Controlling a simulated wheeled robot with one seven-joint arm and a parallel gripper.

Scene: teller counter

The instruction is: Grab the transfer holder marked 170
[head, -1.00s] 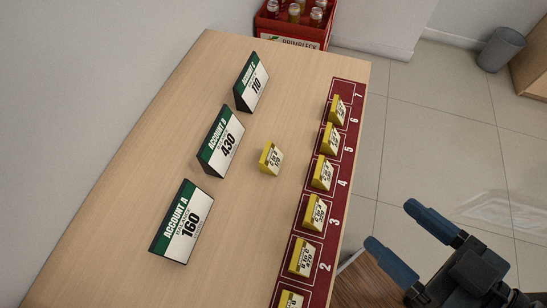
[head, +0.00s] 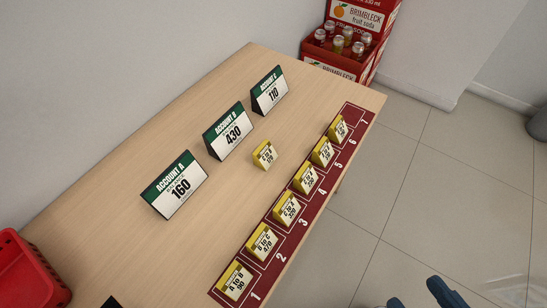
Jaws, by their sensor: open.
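A small yellow holder with a white label (head: 263,155) stands alone on the wooden counter, left of the red numbered strip. Its label appears to read 170, though the print is small. Other yellow holders stand on the strip: one marked A to B 90 (head: 235,281) in slot 1, one (head: 263,243) in slot 2 that seems to read 470, and one (head: 289,210) in slot 3. My gripper (head: 420,297) is at the bottom right edge, over the floor and away from the counter. Its blue fingertips are apart, with nothing seen between them.
Account signs A 160 (head: 175,186), B 430 (head: 229,131) and C 110 (head: 269,91) stand along the counter's back. The red strip (head: 355,115) runs along the front edge; slot 7 is empty. A red basket (head: 24,275) sits lower left; a soda crate (head: 340,62) stands beyond.

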